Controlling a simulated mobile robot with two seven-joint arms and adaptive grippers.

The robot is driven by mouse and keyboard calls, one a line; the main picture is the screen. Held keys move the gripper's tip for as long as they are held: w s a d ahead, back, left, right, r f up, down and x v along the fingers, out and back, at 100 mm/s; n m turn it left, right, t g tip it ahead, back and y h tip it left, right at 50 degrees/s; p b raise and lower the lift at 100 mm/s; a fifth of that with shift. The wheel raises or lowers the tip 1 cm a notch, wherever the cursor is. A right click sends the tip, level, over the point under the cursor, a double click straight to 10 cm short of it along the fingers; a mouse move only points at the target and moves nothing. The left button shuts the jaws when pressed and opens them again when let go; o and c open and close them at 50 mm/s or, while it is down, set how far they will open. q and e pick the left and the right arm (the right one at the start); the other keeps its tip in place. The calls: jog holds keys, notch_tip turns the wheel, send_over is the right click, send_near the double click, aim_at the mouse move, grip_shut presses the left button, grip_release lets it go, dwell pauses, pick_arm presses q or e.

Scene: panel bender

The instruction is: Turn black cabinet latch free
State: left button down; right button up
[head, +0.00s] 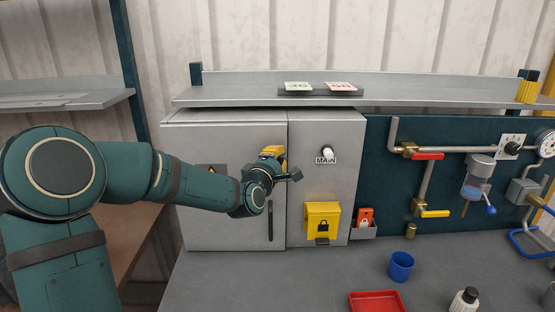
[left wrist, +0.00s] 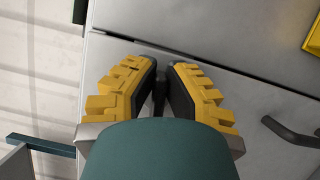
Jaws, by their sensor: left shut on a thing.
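The grey cabinet (head: 215,228) stands against the back wall, with a black vertical handle (head: 270,222) low on its left door. My left gripper (head: 272,154) is at the upper right edge of that door, near the seam. In the left wrist view my left gripper (left wrist: 161,75) has its yellow fingers with dark pads on both sides of the small black latch (left wrist: 159,92), shut on it. Most of the latch is hidden by the fingers and, in the head view, by the wrist. The door is closed. My right gripper is not in view.
A yellow padlock box (head: 322,217) and the MAIN switch (head: 327,153) are on the cabinet's right section. A shelf (head: 400,95) runs above. On the bench are a blue cup (head: 401,266), a red tray (head: 377,302) and a white bottle (head: 464,301).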

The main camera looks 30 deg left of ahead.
pick_arm(q)
jog(key=shift+m+g, duration=0.3)
jog(key=shift+m, duration=0.4)
jog(key=c, duration=1)
grip_release()
jog(key=shift+f, duration=0.15)
jog(key=s, duration=0.4)
jog(key=s+d, duration=0.1)
jog(key=s, duration=0.3)
jog(key=s+d, duration=0.1)
jog(key=s, duration=0.2)
jog(key=shift+s, duration=0.4)
jog(key=shift+a, duration=0.1)
